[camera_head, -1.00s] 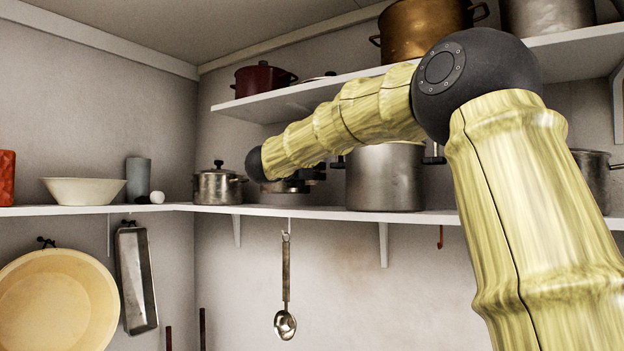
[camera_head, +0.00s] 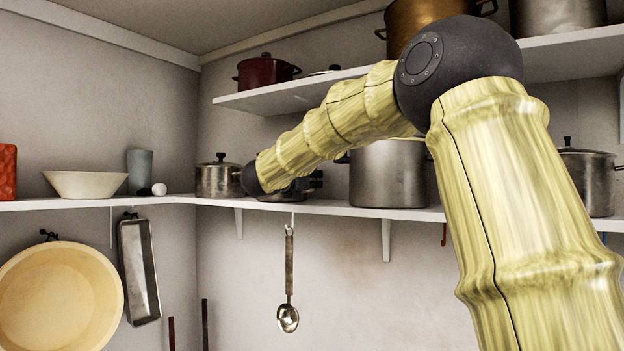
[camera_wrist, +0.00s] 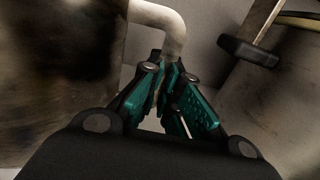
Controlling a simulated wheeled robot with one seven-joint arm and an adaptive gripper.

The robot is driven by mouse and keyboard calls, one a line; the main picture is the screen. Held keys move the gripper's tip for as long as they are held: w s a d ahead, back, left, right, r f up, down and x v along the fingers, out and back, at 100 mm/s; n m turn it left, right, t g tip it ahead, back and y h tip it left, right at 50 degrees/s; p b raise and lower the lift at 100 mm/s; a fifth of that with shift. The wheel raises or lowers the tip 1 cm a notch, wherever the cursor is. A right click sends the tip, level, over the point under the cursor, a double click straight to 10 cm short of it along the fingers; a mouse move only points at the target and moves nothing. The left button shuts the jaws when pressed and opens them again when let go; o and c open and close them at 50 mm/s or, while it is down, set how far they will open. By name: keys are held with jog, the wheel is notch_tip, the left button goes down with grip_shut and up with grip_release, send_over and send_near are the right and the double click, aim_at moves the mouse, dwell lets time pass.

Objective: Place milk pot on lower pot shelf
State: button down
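In the head view my gripper (camera_head: 308,186) is mostly hidden behind my forearm, low over the lower pot shelf (camera_head: 330,208). In the wrist view my gripper (camera_wrist: 166,72) has its teal-padded fingertips close together at the lower end of a pale, bent metal handle (camera_wrist: 165,28). The handle joins a dark, worn metal pot (camera_wrist: 60,75) filling the left side. Whether the fingers grip the handle is not clear. I cannot tell for sure whether this pot is the milk pot.
A small lidded pot (camera_head: 217,181) stands left of my gripper, a large steel pot (camera_head: 388,180) right of it. Another lidded pot (camera_head: 588,180) stands farther right. The upper shelf (camera_head: 290,98) holds a red pot (camera_head: 265,72). A ladle (camera_head: 289,270) hangs below.

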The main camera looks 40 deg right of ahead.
jog(key=c, duration=2)
grip_release()
jog(key=shift+w+f, duration=0.1)
jog(key=o, duration=0.3)
jog(key=shift+d, duration=0.15)
jog(key=shift+o, duration=0.3)
jog(key=shift+s+d, duration=0.35)
jog(key=shift+w+a+r+p, duration=0.25)
jog(key=shift+a+r+p, duration=0.15)
jog(key=shift+p, duration=0.1)
jog(key=b+v, duration=0.6)
jog(key=v, duration=0.5)
jog(key=shift+s+a+f, duration=0.25)
jog(key=shift+a, duration=0.05)
jog(key=shift+a, duration=0.1)
